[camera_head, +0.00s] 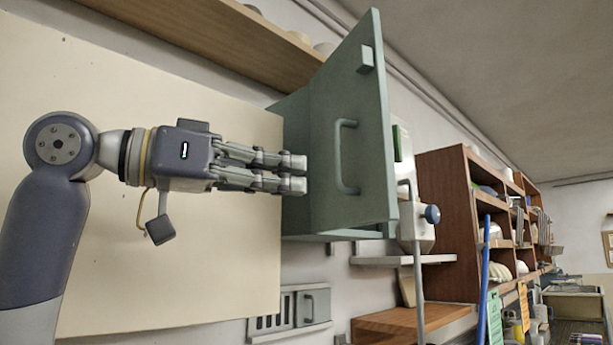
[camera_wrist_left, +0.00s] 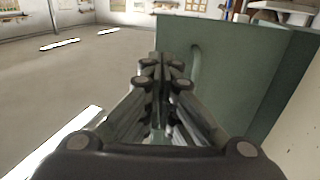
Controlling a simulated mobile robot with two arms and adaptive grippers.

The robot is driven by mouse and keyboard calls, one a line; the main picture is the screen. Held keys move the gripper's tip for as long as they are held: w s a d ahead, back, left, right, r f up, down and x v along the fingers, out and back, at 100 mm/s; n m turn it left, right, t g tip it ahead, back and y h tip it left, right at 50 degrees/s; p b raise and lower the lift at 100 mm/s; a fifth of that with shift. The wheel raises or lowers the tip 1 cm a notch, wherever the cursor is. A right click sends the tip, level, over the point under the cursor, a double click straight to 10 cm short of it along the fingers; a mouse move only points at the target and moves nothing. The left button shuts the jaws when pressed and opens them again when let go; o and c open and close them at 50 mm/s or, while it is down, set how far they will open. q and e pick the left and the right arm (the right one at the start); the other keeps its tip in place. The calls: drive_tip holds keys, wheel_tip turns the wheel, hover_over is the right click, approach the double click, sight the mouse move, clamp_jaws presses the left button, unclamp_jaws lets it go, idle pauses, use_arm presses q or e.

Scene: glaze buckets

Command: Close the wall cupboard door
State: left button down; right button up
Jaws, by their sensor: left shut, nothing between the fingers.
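The green wall cupboard (camera_head: 297,112) hangs on the wall in the middle of the head view. Its green door (camera_head: 368,95) stands open, swung out from the cupboard body, with a bar handle (camera_head: 342,158) on its face. My left gripper (camera_head: 299,173) is shut and empty, its fingertips close to the door on the left of the handle; I cannot tell whether they touch it. In the left wrist view the door (camera_wrist_left: 228,75) is just beyond and to the right of the fingers, and the handle (camera_wrist_left: 195,68) is beside the fingertips. My right gripper is not in view.
A wooden shelf (camera_head: 215,40) runs along the wall above left. A large cream panel (camera_head: 190,270) is behind my left arm. Brown shelving (camera_head: 447,215) and a blue pole (camera_head: 485,265) stand to the right. The left wrist view shows open floor (camera_wrist_left: 80,75) at left.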

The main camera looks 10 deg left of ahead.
sight(382, 186)
use_arm(q)
drive_tip(key=p+x, duration=0.3)
drive_tip(key=x, duration=0.8)
drive_tip(key=shift+w+d+r+p, duration=0.1)
drive_tip(key=shift+w+p, duration=0.05)
drive_tip(key=shift+p, duration=0.15)
drive_tip(key=shift+w+d, duration=0.3)
drive_tip(key=shift+d, duration=0.1)
